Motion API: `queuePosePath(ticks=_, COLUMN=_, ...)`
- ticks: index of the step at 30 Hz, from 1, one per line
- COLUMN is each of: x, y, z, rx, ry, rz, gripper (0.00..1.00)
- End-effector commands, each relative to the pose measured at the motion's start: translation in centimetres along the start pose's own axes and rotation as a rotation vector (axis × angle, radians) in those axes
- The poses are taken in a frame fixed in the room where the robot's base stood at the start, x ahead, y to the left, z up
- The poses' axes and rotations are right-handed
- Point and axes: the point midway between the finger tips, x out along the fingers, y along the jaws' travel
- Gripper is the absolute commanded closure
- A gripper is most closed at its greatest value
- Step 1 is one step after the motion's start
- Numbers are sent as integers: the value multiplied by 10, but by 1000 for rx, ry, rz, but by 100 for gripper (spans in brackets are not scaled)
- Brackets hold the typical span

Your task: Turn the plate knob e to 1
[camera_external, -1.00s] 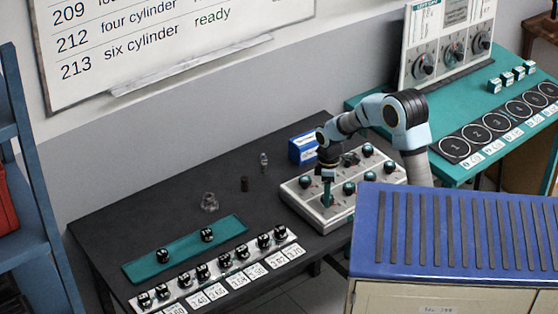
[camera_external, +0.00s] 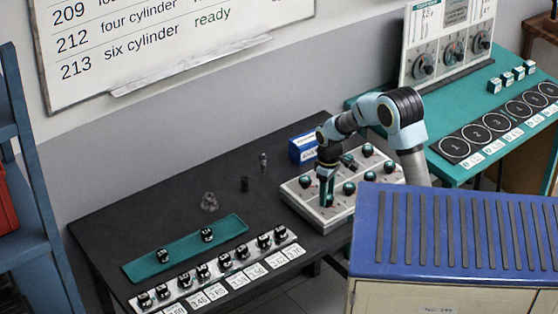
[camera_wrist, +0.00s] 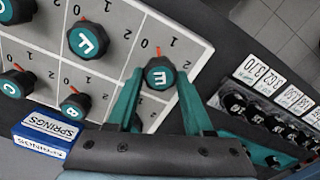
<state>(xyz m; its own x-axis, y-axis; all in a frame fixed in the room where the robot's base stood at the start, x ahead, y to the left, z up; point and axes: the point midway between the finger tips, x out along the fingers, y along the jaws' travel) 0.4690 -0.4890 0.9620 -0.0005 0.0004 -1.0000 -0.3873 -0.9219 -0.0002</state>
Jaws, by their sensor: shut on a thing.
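The plate (camera_external: 312,212) is a light grey panel with several dark knobs, on the black table. In the wrist view its knob E (camera_wrist: 160,76) has a dark body and a teal cap lettered E. Its red pointer aims up in the picture, a little left of the printed 1. My gripper (camera_wrist: 160,85) has its teal fingers on both sides of knob E and is shut on it. In the external view my gripper (camera_external: 326,200) reaches down to the plate's near left part, and hides knob E there.
Neighbouring knobs F (camera_wrist: 87,40) and B (camera_wrist: 75,106) stand close by. A blue springs box (camera_external: 303,147) is behind the plate. A teal tray (camera_external: 185,250) and a row of black parts with number labels (camera_external: 240,281) lie to the left. The table between is mostly clear.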

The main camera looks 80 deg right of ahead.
Motion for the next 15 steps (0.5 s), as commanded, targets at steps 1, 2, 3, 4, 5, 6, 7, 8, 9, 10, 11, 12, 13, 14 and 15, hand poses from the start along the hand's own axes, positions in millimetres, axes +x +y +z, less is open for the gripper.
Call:
queuePosePath(ticks=1, x=-1, y=-1, z=-1, rx=43, ry=1, rz=0, gripper=100)
queuePosePath(ticks=2, x=-1, y=-1, z=-1, rx=72, ry=1, rz=0, gripper=100)
queuePosePath(ticks=3, x=-1, y=0, z=-1, rx=109, ry=0, rz=0, gripper=100)
queuePosePath(ticks=4, x=-1, y=0, z=-1, rx=137, ry=0, rz=0, gripper=100)
queuePosePath(ticks=5, x=-1, y=0, z=-1, rx=165, ry=0, rz=0, gripper=100)
queuePosePath(ticks=6, x=-1, y=0, z=-1, rx=201, ry=0, rz=0, gripper=100)
queuePosePath(ticks=7, x=-1, y=0, z=0, rx=227, ry=0, rz=0, gripper=100)
queuePosePath(ticks=8, x=-1, y=0, z=-1, rx=253, ry=1, rz=0, gripper=100)
queuePosePath(ticks=9, x=-1, y=0, z=-1, rx=286, ry=1, rz=0, gripper=100)
queuePosePath(ticks=10, x=-1, y=0, z=-1, rx=310, ry=1, rz=0, gripper=100)
queuePosePath(ticks=11, x=-1, y=0, z=-1, rx=332, ry=1, rz=0, gripper=100)
queuePosePath(ticks=12, x=-1, y=1, z=0, rx=362, ry=1, rz=1, gripper=100)
queuePosePath(ticks=13, x=-1, y=1, z=-1, rx=383, ry=2, rz=0, gripper=100)
queuePosePath(ticks=14, x=-1, y=0, z=-1, rx=402, ry=2, rz=0, gripper=100)
queuePosePath(ticks=15, x=-1, y=0, z=-1, rx=428, ry=2, rz=0, gripper=100)
